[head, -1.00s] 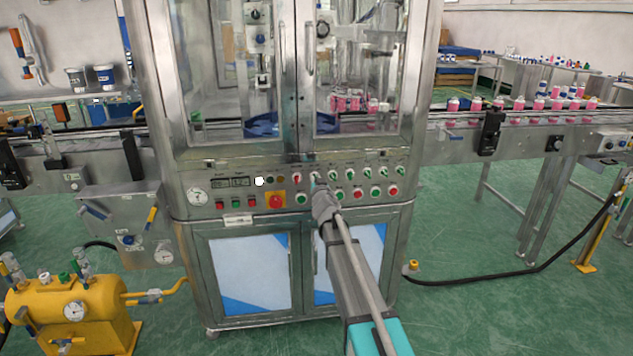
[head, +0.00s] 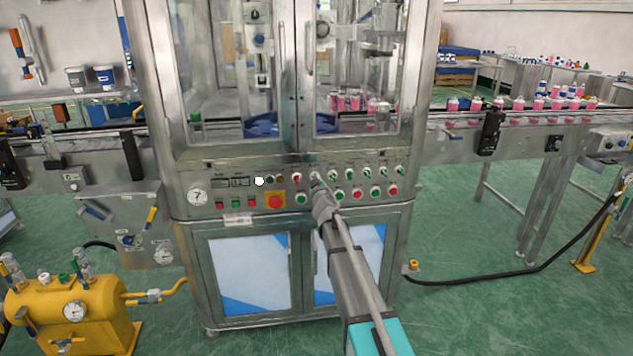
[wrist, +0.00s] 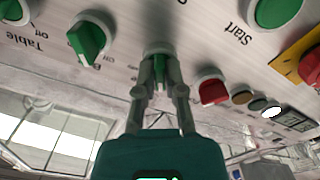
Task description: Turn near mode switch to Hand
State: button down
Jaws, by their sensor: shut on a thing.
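In the wrist view, a green rotary switch knob (wrist: 159,62) on a white round base sits between the two fingertips of my gripper (wrist: 160,82). The fingers are shut on the knob. The fingers partly cover the knob, and its label cannot be read. In the head view, my gripper (head: 317,183) reaches the upper switch row of the control panel (head: 222,200), just right of a red switch (head: 297,178). The gripped knob is mostly hidden there.
In the wrist view, a green switch (wrist: 90,38) and a red switch (wrist: 212,89) flank the gripped knob closely. In the head view, push buttons, including a green one (head: 301,198), line the row below. A red emergency button (head: 275,201) sits on yellow to the left.

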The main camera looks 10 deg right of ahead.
dwell(0.3)
jog(key=c, duration=0.7)
grip_release()
jog(key=shift+c, duration=0.2)
jog(key=shift+s, duration=0.15)
jog(key=s, duration=1.1)
jog(key=shift+s, duration=0.4)
jog(key=shift+d, duration=0.1)
